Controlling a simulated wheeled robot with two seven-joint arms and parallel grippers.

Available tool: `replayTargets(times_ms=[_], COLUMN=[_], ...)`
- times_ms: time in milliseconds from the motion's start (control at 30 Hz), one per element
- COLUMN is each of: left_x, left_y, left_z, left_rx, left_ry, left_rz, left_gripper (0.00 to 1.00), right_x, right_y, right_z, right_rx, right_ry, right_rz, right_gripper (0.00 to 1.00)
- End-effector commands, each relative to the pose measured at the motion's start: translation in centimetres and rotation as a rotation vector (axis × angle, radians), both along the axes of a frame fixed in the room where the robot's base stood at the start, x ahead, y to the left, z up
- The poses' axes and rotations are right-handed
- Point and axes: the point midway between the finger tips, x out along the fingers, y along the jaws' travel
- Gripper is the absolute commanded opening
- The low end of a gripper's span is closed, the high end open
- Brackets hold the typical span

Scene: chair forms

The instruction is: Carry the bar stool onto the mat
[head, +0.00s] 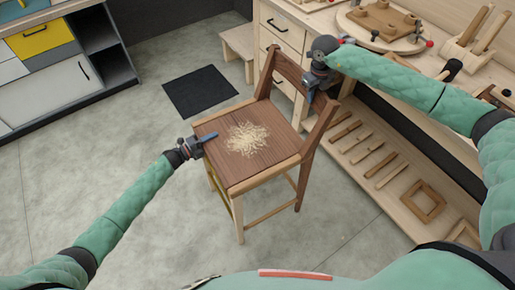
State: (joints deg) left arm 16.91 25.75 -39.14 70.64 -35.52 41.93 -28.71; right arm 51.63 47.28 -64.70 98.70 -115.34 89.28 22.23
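The wooden bar stool (215,158) stands upright on the floor in the middle of the head view, with a dark brown seat, a backrest on its right side and pale legs. A pile of pale shavings (247,138) lies on the seat. The dark mat (200,92) lies flat on the floor behind and left of the stool, apart from it. My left gripper (207,138) is at the left edge of the seat. My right gripper (311,88) is at the backrest, near its top rail. I cannot tell whether either gripper is closed on the stool.
A workbench (410,215) with a low shelf of wooden parts runs along the right, close to the stool. A small wooden step (238,42) stands behind, beside the drawers. A cabinet (60,85) is at the far left. Grey floor between stool and mat is clear.

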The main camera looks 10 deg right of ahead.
Motion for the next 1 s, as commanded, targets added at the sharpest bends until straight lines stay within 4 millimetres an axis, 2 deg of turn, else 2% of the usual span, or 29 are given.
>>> replayTargets(times_ms=[33, 67, 100, 1000], left_x=[-0.02, -0.02, -0.03, -0.09], left_y=[0.02, 0.02, 0.03, 0.09], left_z=[-0.1, -0.11, -0.11, -0.29], left_rx=[0.001, 0.001, 0.001, 0.003], left_ry=[0.0, 0.002, 0.002, 0.004], left_rz=[0.001, 0.001, 0.001, 0.002], left_gripper=[0.08, 0.02, 0.0, 0.0], right_x=[0.01, 0.01, 0.01, 0.03], right_y=[-0.02, -0.02, -0.02, -0.05], right_z=[0.01, 0.02, 0.02, 0.08], right_rx=[0.0, 0.0, 0.0, 0.0], right_ry=[0.0, 0.0, 0.0, 0.0], right_rz=[0.0, 0.0, 0.0, 0.0], right_gripper=[0.06, 0.0, 0.0, 0.0])
